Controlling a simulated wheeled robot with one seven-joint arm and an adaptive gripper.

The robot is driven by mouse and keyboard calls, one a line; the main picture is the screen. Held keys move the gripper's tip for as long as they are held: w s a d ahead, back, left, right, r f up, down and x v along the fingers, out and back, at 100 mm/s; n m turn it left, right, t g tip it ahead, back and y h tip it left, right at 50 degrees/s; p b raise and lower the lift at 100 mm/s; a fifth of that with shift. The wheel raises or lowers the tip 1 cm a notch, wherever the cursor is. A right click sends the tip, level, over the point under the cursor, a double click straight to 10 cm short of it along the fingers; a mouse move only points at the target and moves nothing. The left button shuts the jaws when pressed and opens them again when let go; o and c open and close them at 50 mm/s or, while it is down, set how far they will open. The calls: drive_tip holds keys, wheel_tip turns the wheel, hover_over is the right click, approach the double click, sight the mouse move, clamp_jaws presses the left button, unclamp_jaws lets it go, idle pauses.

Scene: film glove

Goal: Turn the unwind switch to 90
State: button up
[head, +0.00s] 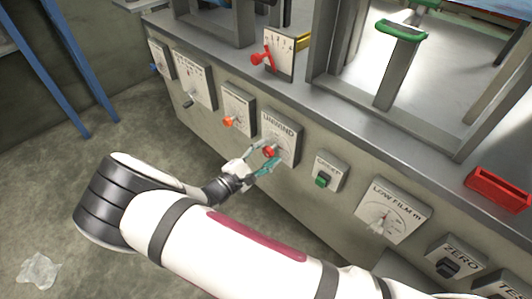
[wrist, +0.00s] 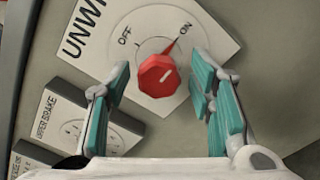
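The unwind switch is a red knob (head: 269,152) on a plate labelled UNWIND (head: 284,133) on the front of the machine. In the wrist view the red knob (wrist: 159,76) sits on its plate (wrist: 203,22) with OFF and ON marks, its red pointer towards ON. My gripper (head: 262,160) is at the knob in the head view. In the wrist view my gripper (wrist: 160,92) is open, with one teal-padded finger on each side of the knob and a gap visible on both sides.
An orange knob panel (head: 238,108) is left of the unwind plate, and a green-switch panel (head: 325,174) is right. A LOW FILM dial (head: 391,210) is farther right. A red-lever plate (head: 277,53) stands on the ledge above; a red tray (head: 500,188) lies right.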

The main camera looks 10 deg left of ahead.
drive_tip(key=v, duration=1.2)
idle(0.5)
